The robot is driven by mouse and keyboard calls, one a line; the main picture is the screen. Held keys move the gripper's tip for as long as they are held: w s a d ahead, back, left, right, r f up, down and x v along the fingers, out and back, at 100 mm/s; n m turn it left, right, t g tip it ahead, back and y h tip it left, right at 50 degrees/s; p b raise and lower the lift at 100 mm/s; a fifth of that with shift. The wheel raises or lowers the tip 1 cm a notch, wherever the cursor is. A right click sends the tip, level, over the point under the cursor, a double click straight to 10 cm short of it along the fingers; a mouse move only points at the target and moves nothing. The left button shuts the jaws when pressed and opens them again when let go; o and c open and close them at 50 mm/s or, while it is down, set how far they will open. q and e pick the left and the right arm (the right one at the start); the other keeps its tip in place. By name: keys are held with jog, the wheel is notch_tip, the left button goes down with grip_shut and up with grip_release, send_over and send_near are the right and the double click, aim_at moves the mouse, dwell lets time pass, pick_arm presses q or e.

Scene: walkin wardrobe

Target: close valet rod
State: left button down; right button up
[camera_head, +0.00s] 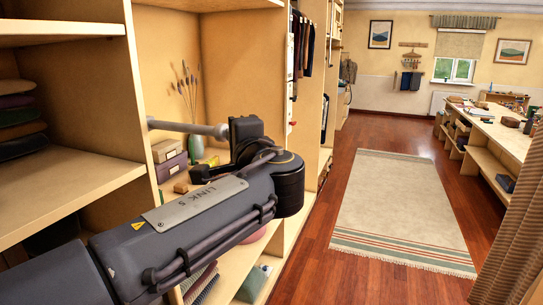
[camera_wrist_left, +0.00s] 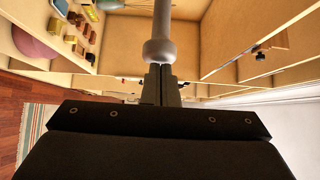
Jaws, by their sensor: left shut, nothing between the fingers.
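The valet rod (camera_head: 185,127) is a grey metal rod that sticks out from the upright panel of the wardrobe, with a thicker knob (camera_head: 219,132) at its free end. My left arm comes in from the left, and my left gripper (camera_head: 238,134) is at the knob end. In the left wrist view the rod (camera_wrist_left: 163,18) points straight at the gripper, and its knob (camera_wrist_left: 159,51) is right in front of the fingertips. My left gripper (camera_wrist_left: 160,69) is shut with nothing between its fingers. Fingers and knob look touching or nearly so. My right gripper is out of view.
Shelves with folded clothes (camera_head: 20,122) stand at the left. Boxes (camera_head: 170,165) and a vase with dried stems (camera_head: 195,145) are in the compartment behind the rod. A rug (camera_head: 400,205) lies on the open floor at the right, beside a long counter (camera_head: 495,135).

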aim_at(165, 126)
pick_arm(q)
jog(key=w+a, duration=0.1)
jog(key=a, duration=0.4)
jog(key=w+a+b, duration=0.1)
jog(key=w+a, duration=0.1)
jog(key=a, duration=0.3)
jog(key=w+a+b, duration=0.1)
jog(key=w+a, duration=0.1)
jog(key=a, duration=0.3)
jog(key=shift+a, duration=0.6)
jog(key=shift+a+r, duration=0.1)
